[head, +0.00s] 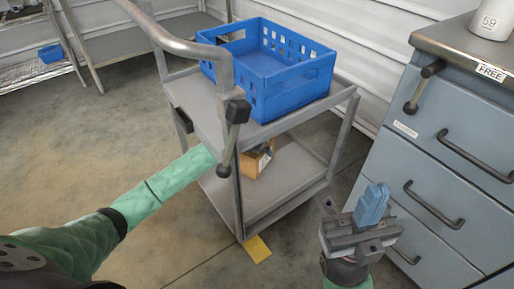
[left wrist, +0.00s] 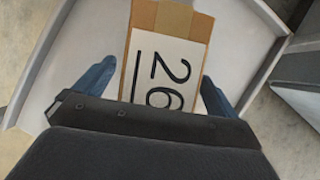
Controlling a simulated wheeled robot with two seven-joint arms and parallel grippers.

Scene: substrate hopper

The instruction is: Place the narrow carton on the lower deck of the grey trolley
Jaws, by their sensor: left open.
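The narrow carton (head: 256,160) is brown cardboard and sits on the lower deck (head: 290,176) of the grey trolley (head: 342,130). The trolley's post partly hides it in the head view. In the left wrist view the carton (left wrist: 143,58) shows its white label with "26", with grey deck on both sides. My left gripper (left wrist: 157,82) is open, one blue finger on each side of the carton, with gaps visible. In the head view my left arm reaches in between the decks. My right gripper (head: 372,212) is away from the trolley, its blue fingers overlapping from this angle.
A blue crate (head: 290,88) stands on the trolley's upper deck. The trolley's handle (head: 175,42) and posts stand close to my left arm. A blue-grey drawer cabinet (head: 440,150) is at the right. A yellow floor mark (head: 257,248) lies by the trolley. Floor at left is clear.

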